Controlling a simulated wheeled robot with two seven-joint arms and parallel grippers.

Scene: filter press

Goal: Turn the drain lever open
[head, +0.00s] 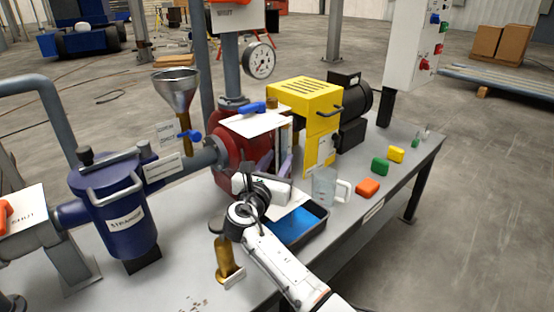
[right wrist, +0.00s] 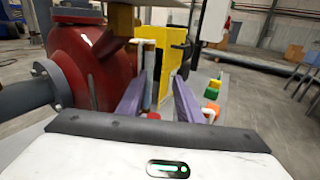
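My right gripper (head: 278,160) is beside the red pump casing (head: 232,152), below the white plate on top. In the right wrist view its two purple fingers (right wrist: 160,90) stand apart, with a gap between them. A slim grey upright post (right wrist: 148,75) shows in that gap close to the left finger; I cannot tell whether they touch. I cannot pick out a lever marked as the drain. A blue lever (head: 252,108) lies on top of the pump, and another blue lever (head: 189,136) is on the funnel's brass stem. My left gripper is not in view.
A blue strainer (head: 122,215) and a pipe stand left. A dark tray (head: 320,214) with blue liquid, a clear jug (head: 324,187) and coloured blocks (head: 368,188) lie right of the pump. A yellow guard (head: 300,98) stands behind. A brass fitting (head: 224,258) is near the front edge.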

